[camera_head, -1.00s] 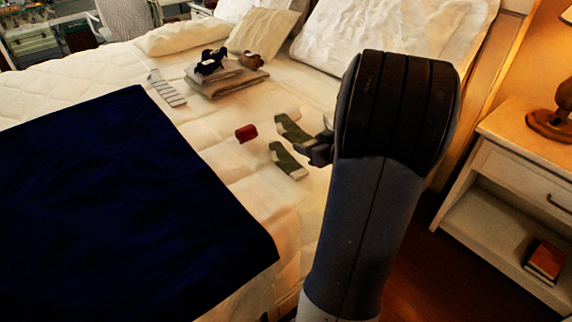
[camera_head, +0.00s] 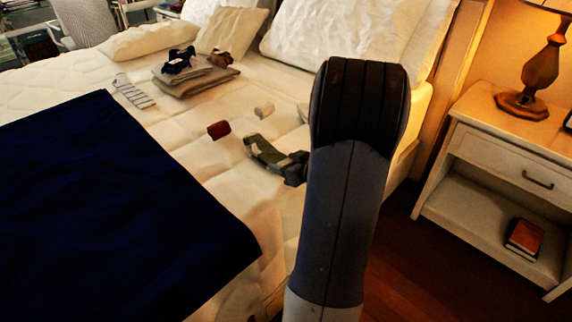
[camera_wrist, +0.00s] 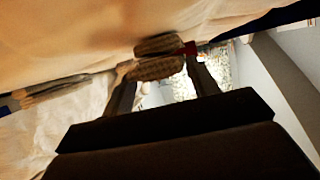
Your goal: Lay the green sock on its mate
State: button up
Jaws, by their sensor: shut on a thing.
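In the head view, a green sock (camera_head: 262,148) with pale patches is at the bed's near right part. My gripper (camera_head: 288,160) is shut on the green sock at its right end, close above the mattress. Only one green outline shows clearly; the mate seems to be under or right against the held sock, and I cannot tell how well they line up.
A dark red roll (camera_head: 218,130) and a cream roll (camera_head: 264,110) lie just beyond the sock. A striped sock (camera_head: 132,92) and a folded grey stack (camera_head: 195,75) lie farther back. A navy blanket (camera_head: 100,190) covers the left. A nightstand (camera_head: 490,160) stands right.

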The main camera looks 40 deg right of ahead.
jog(key=o, duration=0.5)
jog(key=shift+f, duration=0.15)
jog(key=o, duration=0.5)
jog(key=shift+c, duration=0.2)
jog(key=shift+s+r, duration=0.1)
jog(key=shift+r, duration=0.2)
jog(key=p+v, duration=0.3)
jog(key=v, duration=0.8)
jog(key=shift+s, duration=0.35)
jog(key=shift+a+r, duration=0.1)
